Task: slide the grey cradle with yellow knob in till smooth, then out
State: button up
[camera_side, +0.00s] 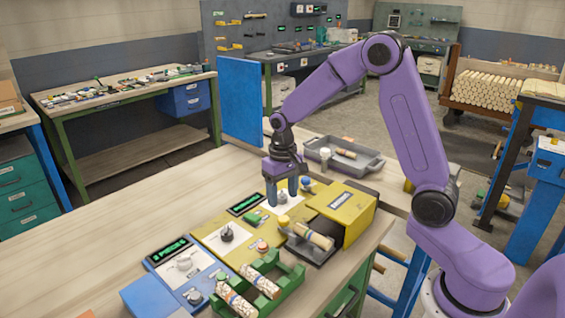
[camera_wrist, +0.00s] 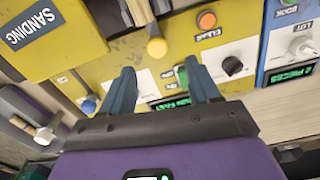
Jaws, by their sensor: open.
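The grey cradle (camera_side: 318,252) stands out in front of the yellow sanding box (camera_side: 345,212), with a light turned wood piece (camera_side: 314,236) lying in it. Its yellow knob (camera_side: 283,220) is on the near left end; in the wrist view the knob (camera_wrist: 157,47) lies just beyond my fingertips, and most of the cradle is cut off at the top edge. My gripper (camera_side: 281,199) is open and empty, pointing down over the control panel (camera_side: 211,243), behind the knob and apart from it. In the wrist view my gripper (camera_wrist: 160,66) has its fingers wide apart.
The panel carries a black dial (camera_side: 227,233), an orange button (camera_side: 262,246) and a green button (camera_side: 253,218). A green rack (camera_side: 291,275) with speckled pieces stands in front. A grey tray (camera_side: 368,164) sits behind. The bench at left is clear.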

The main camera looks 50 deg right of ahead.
notch_tip(320, 180, up, 10)
dwell(0.3)
jog(key=shift+a+f, duration=0.1)
jog(key=shift+a, duration=0.05)
jog(key=s+a+n, duration=0.4)
jog(key=s, duration=0.3)
jog(key=s+a+n, duration=0.3)
jog(key=s+a, duration=0.1)
jog(key=s, duration=0.4)
jog(key=s+d+f+n, duration=0.1)
jog(key=s+n, duration=0.2)
jog(key=s, duration=0.4)
jog(key=s+d+f+n, duration=0.1)
jog(key=s+n, duration=0.3)
jog(key=s, duration=0.4)
jog(key=shift+s+f, duration=0.15)
jog(key=shift+f, duration=0.6)
